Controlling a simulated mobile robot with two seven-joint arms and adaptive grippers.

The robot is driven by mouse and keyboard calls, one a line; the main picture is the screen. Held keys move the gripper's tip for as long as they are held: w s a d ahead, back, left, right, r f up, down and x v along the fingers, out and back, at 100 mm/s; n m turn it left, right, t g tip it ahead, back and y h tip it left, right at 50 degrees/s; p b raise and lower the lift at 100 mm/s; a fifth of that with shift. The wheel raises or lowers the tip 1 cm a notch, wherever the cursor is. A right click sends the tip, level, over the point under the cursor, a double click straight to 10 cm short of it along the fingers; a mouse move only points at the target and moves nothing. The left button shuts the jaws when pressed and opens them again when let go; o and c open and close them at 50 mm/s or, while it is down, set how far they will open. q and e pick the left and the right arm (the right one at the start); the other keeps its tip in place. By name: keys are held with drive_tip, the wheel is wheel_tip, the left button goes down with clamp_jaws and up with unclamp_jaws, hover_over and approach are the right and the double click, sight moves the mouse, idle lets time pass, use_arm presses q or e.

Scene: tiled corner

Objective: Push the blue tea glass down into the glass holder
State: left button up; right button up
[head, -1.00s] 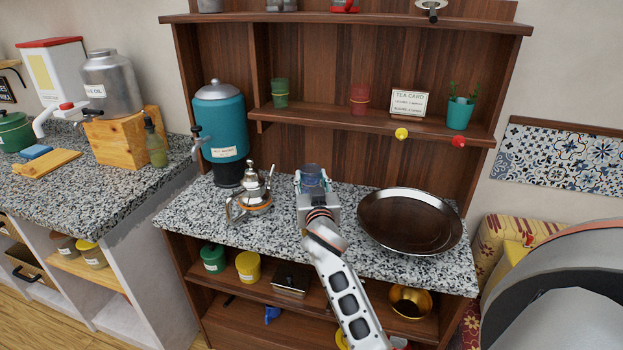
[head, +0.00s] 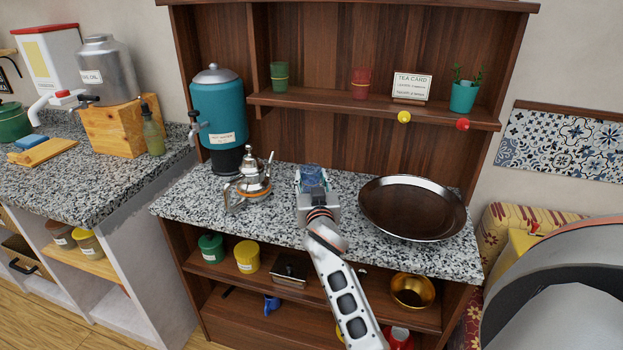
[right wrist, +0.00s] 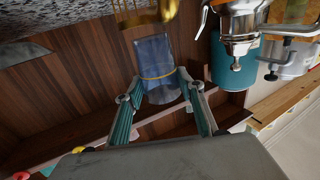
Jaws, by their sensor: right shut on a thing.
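The blue tea glass (head: 312,178) is between the fingers of my right gripper (head: 311,186), above the granite counter in the head view. In the right wrist view, which is turned over, the translucent blue glass (right wrist: 156,60) has a thin yellow band. The fingers of my right gripper (right wrist: 164,112) are shut on it from both sides. A gold openwork piece, which looks like the glass holder (right wrist: 150,13), is just past the glass's far end. I cannot tell whether they touch. The holder is hidden in the head view. My left gripper is not in view.
A silver teapot (head: 252,183) stands close to the left of my right gripper. A large dark pan (head: 412,208) lies to its right. A teal dispenser (head: 216,112) stands at the back left. A shelf (head: 350,105) with glasses overhangs the counter's back.

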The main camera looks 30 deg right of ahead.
idle(1.7)
drive_tip(key=shift+f+b, duration=0.5)
drive_tip(key=shift+f, duration=0.45)
drive_tip(key=shift+f+b, duration=1.55)
drive_tip(key=shift+f, duration=0.5)
drive_tip(key=shift+r, duration=0.2)
drive_tip(key=shift+r+p, duration=2.3)
drive_tip(key=shift+r, duration=0.05)
